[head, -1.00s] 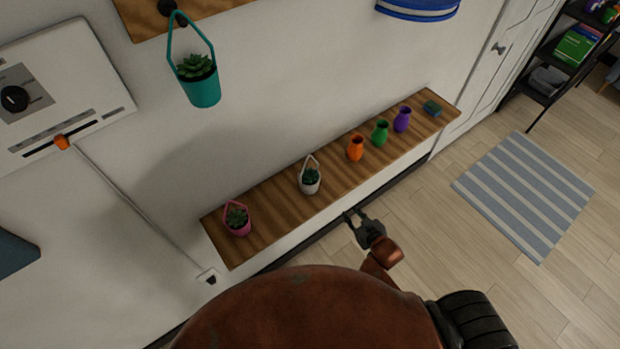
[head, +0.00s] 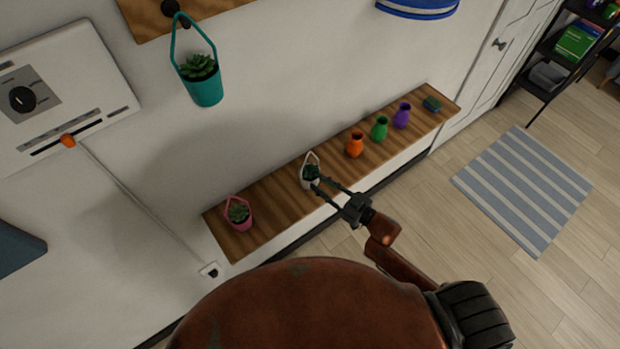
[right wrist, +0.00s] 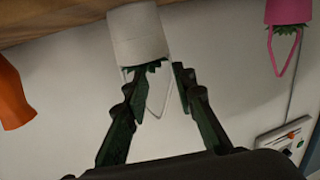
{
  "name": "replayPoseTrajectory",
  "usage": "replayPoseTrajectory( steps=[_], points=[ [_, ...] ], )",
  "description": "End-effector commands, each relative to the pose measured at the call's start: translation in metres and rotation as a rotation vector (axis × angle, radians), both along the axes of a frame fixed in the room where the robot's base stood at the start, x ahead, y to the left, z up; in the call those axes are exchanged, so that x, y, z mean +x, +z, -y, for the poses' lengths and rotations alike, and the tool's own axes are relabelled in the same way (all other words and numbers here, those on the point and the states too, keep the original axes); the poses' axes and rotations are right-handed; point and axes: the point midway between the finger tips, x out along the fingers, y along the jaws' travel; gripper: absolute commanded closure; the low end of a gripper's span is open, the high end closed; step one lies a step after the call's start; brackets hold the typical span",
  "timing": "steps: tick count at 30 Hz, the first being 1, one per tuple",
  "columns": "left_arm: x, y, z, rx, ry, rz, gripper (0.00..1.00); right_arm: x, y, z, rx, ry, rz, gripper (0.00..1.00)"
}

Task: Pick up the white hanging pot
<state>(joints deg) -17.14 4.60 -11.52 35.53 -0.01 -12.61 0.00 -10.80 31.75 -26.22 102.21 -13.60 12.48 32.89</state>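The white hanging pot (head: 307,183) stands on the wooden shelf (head: 272,197), with a small green plant and a thin white handle loop. In the right wrist view the pot (right wrist: 138,38) appears upside down at the top, its handle hanging down in the picture. My right gripper (head: 318,184) reaches to the pot from the front right, partly covering it. In the right wrist view its two fingers (right wrist: 158,78) are spread, with the plant and handle seen between or just beyond the tips. Contact cannot be told. My left gripper is not in view.
A pink hanging pot (head: 238,215) stands to the left on the shelf. An orange vase (head: 355,146), a green vase (head: 380,129) and a purple vase (head: 402,115) stand to the right. A teal pot (head: 205,88) hangs above.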

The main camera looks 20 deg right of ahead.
Motion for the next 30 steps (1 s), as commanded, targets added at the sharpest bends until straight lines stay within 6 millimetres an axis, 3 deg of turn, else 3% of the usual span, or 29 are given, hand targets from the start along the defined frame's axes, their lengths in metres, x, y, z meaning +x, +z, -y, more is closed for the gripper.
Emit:
replayPoseTrajectory(
  steps=[5, 22, 30],
  points=[
    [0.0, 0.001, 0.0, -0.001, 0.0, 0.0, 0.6, -0.001, 0.004, -0.01, 0.018, 0.062, 0.027, 0.75],
    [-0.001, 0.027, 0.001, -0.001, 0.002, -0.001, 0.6, 0.052, 0.015, -0.052, 0.02, 0.064, 0.03, 0.75],
    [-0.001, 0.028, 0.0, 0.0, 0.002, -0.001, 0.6, 0.057, 0.012, -0.057, 0.019, 0.064, 0.028, 0.75]
  ],
)
